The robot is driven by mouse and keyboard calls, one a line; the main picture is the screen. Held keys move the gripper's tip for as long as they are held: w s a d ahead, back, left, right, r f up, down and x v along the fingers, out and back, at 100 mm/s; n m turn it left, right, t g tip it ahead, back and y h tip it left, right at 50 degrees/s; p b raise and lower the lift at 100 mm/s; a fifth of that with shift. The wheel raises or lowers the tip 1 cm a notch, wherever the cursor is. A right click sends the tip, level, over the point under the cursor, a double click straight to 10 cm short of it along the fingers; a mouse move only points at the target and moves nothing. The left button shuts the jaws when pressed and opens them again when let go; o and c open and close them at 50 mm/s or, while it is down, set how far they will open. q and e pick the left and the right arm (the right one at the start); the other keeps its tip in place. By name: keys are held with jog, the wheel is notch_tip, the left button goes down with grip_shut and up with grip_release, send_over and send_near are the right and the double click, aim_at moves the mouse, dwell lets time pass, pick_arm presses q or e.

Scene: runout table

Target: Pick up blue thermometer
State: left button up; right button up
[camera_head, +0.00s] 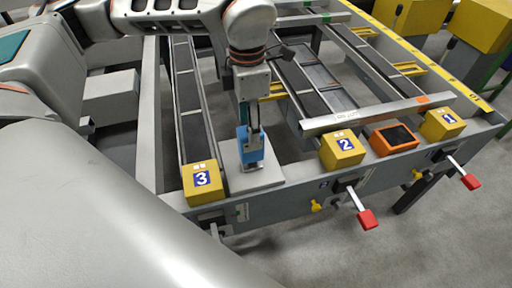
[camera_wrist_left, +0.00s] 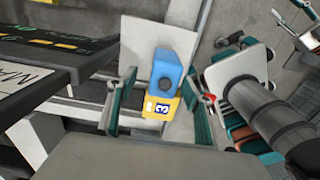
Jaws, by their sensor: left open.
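The blue thermometer (camera_head: 244,153) stands upright on a light grey plate (camera_head: 264,180) at the near edge of the runout table, right of the yellow block marked 3. It also shows in the left wrist view (camera_wrist_left: 167,72). My left gripper (camera_head: 251,126) points down at it from above. In the left wrist view the gripper's teal fingers (camera_wrist_left: 163,85) are spread apart, with the thermometer showing between them. Contact cannot be told, and the gripper partly hides the thermometer's top in the head view.
Yellow blocks marked 3 (camera_head: 202,183), 2 (camera_head: 343,149) and 1 (camera_head: 442,124) sit along the near rail. An orange device with a dark screen (camera_head: 394,139) lies between 2 and 1. Red-tipped levers (camera_head: 367,218) stick out in front. A metal bar (camera_head: 375,114) crosses behind.

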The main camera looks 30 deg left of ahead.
pick_arm(q)
jog(key=shift+s+f, duration=0.2)
jog(key=shift+f, duration=0.5)
jog(key=f, duration=0.4)
jog(key=shift+d+f+b, duration=0.15)
jog(key=shift+d+b, duration=0.15)
jog(key=shift+f, duration=0.35)
jog(key=c, duration=1.2)
jog(key=shift+r, duration=0.2)
notch_tip(320, 180, up, 11)
jog(key=shift+w+f+p, duration=0.15)
jog(key=shift+p, duration=0.6)
notch_tip(320, 180, up, 9)
jog(key=p, duration=0.1)
pick_arm(e)
jog(key=shift+r, duration=0.7)
